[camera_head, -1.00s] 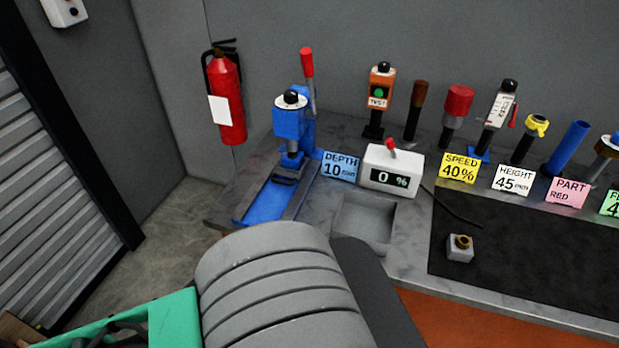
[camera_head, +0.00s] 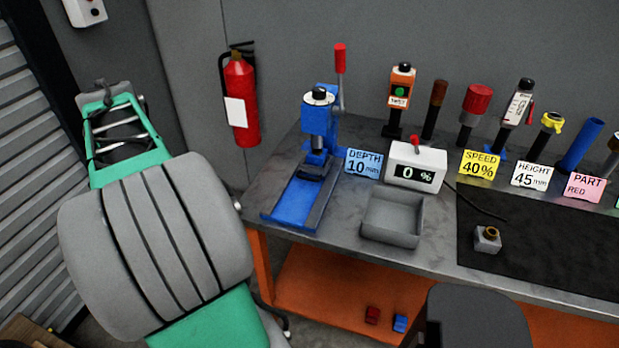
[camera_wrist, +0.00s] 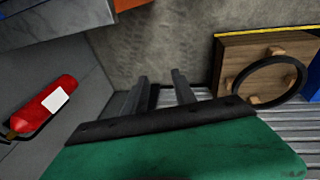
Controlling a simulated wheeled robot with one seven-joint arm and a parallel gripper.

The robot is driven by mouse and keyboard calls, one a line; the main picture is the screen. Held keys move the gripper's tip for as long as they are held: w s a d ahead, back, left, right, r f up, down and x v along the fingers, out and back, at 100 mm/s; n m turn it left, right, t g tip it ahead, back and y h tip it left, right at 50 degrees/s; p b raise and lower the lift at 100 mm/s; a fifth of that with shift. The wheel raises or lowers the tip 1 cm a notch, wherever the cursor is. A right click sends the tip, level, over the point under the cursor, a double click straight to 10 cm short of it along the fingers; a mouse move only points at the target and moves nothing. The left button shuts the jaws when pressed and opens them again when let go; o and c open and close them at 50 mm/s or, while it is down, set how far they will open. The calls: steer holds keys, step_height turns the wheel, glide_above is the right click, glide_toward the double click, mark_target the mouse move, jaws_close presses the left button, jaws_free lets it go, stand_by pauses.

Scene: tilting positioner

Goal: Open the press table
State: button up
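The blue press (camera_head: 318,135) stands at the left end of the grey workbench, with a black knob on top and a lever with a red handle (camera_head: 340,58). Its press table (camera_head: 295,202) is a long blue channel with dark side rails, running from under the ram toward the bench's front edge. A dark block sits at its back end under the ram. My gripper (camera_wrist: 158,88) shows in the wrist view with its two dark fingers apart and nothing between them. It points at the floor, away from the press. I cannot make out its fingers in the head view.
My arm fills the left of the head view. A grey tray (camera_head: 392,218) and a display box reading 0 % (camera_head: 415,168) are right of the press. A fire extinguisher (camera_head: 240,100) hangs behind. A wooden box with a black ring (camera_wrist: 265,70) stands on the floor.

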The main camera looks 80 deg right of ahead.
steer(key=s+d+f, duration=0.1)
steer(key=s+d, duration=0.2)
steer(key=d, duration=0.4)
steer(key=s+d+f, duration=0.2)
steer(key=s+d, duration=0.1)
steer(key=d, duration=0.3)
steer(key=g+b, duration=0.2)
glide_toward(306, 178)
steer(key=f, duration=0.2)
steer(key=d+f, duration=0.1)
steer(key=f, duration=0.1)
steer(key=f+p, duration=0.1)
steer(key=f, duration=0.1)
steer(key=shift+s+d+f, duration=0.2)
steer(key=shift+s+d, duration=0.05)
steer(key=shift+d+f, duration=0.1)
steer(key=shift+f, duration=0.45)
steer(key=shift+c, duration=0.4)
jaws_close()
